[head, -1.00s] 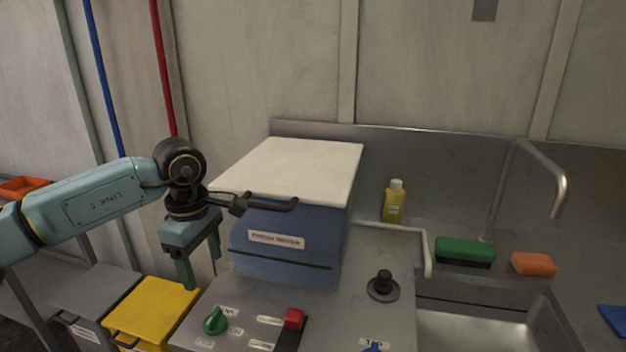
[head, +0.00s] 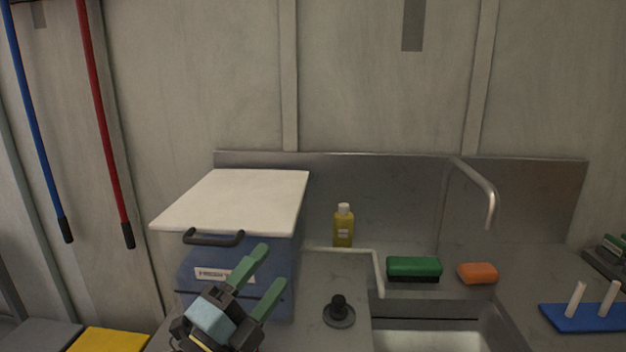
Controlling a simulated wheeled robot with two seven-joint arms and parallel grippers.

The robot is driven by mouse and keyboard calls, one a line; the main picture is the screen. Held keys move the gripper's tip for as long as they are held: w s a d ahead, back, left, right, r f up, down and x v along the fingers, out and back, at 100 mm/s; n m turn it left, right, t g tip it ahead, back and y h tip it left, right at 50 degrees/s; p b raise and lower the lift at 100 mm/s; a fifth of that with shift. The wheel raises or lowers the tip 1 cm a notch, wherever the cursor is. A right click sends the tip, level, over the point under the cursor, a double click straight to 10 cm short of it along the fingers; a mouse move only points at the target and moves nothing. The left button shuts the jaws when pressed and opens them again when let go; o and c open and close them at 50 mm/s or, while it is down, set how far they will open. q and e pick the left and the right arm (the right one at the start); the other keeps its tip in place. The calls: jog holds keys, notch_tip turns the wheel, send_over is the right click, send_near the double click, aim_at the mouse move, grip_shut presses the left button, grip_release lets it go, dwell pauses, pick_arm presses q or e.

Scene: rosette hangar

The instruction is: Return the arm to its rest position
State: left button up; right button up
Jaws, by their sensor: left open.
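My left gripper (head: 266,275) shows at the bottom of the head view, left of centre. Its two green fingers are apart with nothing between them, and they point up and to the right. It is in front of the blue box (head: 188,283) with the white lid (head: 238,198) and hides part of the box's front and label. I cannot tell whether it touches the box. The dark lid handle (head: 214,239) is free, just above and left of the fingers. My right gripper is not in view.
A black knob (head: 339,309) stands on the counter right of the gripper. Beyond are a yellow bottle (head: 343,228), a green brush (head: 414,268), an orange sponge (head: 478,273), the sink (head: 440,336) with its faucet (head: 485,181), and a blue peg rack (head: 590,319). A yellow bin (head: 108,341) is lower left.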

pick_arm(q)
jog(key=s+a+f+n+g+y, duration=0.3)
jog(key=a+f+n+y, duration=0.3)
jog(key=f+n, duration=0.25)
jog(key=s+a+f+n+g+y, duration=0.2)
jog(key=a+f+n+y, duration=0.4)
jog(key=f+n, duration=0.25)
jog(key=s+a+f+n+g, duration=0.25)
jog(key=s+f+g, duration=0.3)
jog(key=s, duration=0.45)
jog(key=s+a+f+n+g, duration=0.1)
jog(key=s+f+n+g, duration=0.2)
jog(key=s+f+g, duration=0.5)
notch_tip(320, 180, down, 22)
jog(key=s+t, duration=0.2)
jog(key=s, duration=0.1)
jog(key=s+a+f+g, duration=0.1)
jog(key=s+a+f, duration=0.1)
jog(key=s+f, duration=1.4)
jog(key=shift+s+a+f+y, duration=0.2)
jog(key=shift+s+y, duration=0.05)
jog(key=shift+y, duration=0.05)
jog(key=shift+m, duration=0.25)
